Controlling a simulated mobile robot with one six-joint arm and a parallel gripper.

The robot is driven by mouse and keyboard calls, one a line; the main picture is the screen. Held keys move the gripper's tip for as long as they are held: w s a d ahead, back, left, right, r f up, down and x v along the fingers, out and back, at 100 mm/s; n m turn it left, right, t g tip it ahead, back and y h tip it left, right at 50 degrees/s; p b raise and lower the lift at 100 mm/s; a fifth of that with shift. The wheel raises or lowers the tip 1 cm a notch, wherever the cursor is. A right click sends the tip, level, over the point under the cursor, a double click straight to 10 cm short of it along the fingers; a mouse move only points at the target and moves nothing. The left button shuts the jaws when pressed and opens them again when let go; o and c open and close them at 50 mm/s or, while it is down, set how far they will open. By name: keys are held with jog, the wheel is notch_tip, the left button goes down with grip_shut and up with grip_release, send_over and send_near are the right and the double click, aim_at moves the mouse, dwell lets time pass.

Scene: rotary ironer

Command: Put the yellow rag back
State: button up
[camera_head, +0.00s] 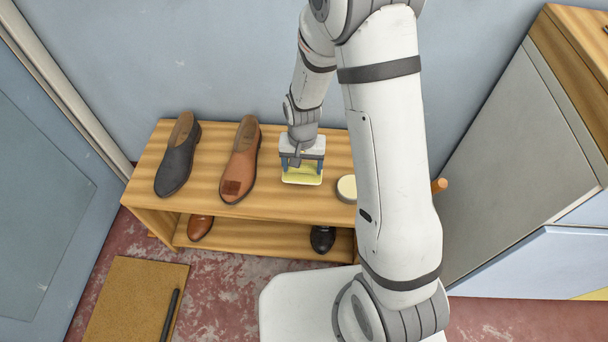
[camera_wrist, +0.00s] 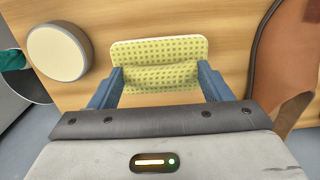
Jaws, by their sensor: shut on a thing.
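The yellow rag (camera_head: 302,175) is a pale yellow, patterned cloth on the top board of the wooden shoe rack (camera_head: 278,201). In the wrist view the rag (camera_wrist: 160,50) shows a flat far part and a bunched fold between the fingers. My gripper (camera_head: 301,165) points down at the rag, and its blue fingers (camera_wrist: 160,84) are shut on the fold. The rag's flat part appears to lie on or just above the board; I cannot tell which. The underside of the rag is hidden.
A round cream tin (camera_head: 347,188) stands right of the rag. A brown shoe (camera_head: 241,160) with a brown patch on its toe and a dark shoe (camera_head: 178,158) stand to the left. More shoes sit on the lower shelf. A wall is behind the rack.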

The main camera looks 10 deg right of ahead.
aim_at(302, 167)
jog(key=shift+f+b, duration=0.55)
jog(key=shift+f, duration=1.3)
jog(key=shift+f, duration=0.1)
jog(key=shift+f, duration=0.15)
jog(key=o, duration=0.9)
